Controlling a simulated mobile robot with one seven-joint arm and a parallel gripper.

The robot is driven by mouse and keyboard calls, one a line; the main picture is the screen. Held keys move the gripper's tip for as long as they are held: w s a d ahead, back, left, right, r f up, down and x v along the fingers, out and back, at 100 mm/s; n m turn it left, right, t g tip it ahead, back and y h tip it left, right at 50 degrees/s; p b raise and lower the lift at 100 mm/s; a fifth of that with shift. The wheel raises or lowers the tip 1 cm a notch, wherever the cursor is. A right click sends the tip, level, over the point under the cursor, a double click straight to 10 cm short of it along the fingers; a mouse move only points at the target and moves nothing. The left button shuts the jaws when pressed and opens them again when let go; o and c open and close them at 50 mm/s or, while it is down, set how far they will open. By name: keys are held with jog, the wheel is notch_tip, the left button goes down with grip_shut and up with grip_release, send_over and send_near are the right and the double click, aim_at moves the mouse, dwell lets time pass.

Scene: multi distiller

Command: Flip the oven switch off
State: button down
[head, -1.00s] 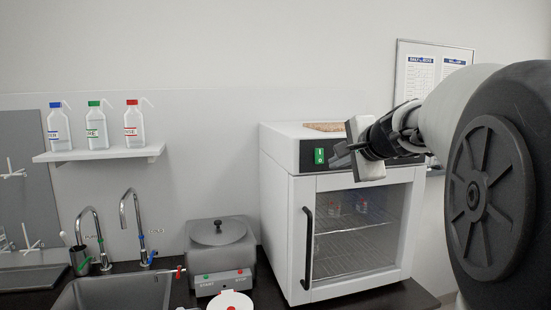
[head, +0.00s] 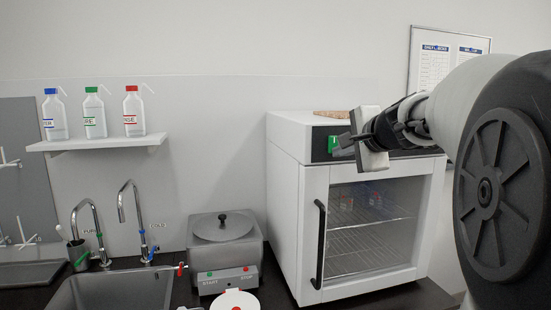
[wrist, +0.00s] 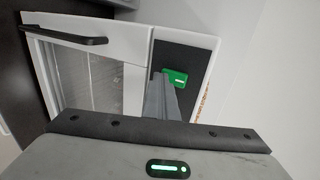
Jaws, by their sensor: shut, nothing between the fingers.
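The oven (head: 287,190) is a white cabinet with a glass door, standing on the counter at the right of the head view. Its green switch (head: 333,144) sits on the black control panel at the top front, partly covered by my gripper in this view. The switch also shows in the wrist view (wrist: 175,77), just beyond the fingertips. My gripper (head: 338,152) is shut and empty, with its fingertips at or very near the switch. I cannot tell whether they touch it. In the wrist view the shut fingers (wrist: 160,82) point at the switch's lower left part.
The oven door has a black vertical handle (head: 319,245). A grey distiller (head: 223,240) with START and STOP buttons stands left of the oven, beside the sink (head: 110,290). A shelf (head: 98,145) with three bottles hangs on the wall. A brown item lies on the oven top.

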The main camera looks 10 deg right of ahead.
jog(key=t+b, duration=0.1)
jog(key=b, duration=0.3)
jog(key=f+b, duration=0.1)
jog(key=b, duration=0.3)
jog(key=shift+w+f+t, duration=0.2)
jog(key=shift+f+t, duration=0.05)
jog(key=shift+t, duration=0.15)
jog(key=shift+a+r+b, duration=0.1)
jog(key=shift+r+b, duration=0.05)
jog(key=shift+b, duration=0.45)
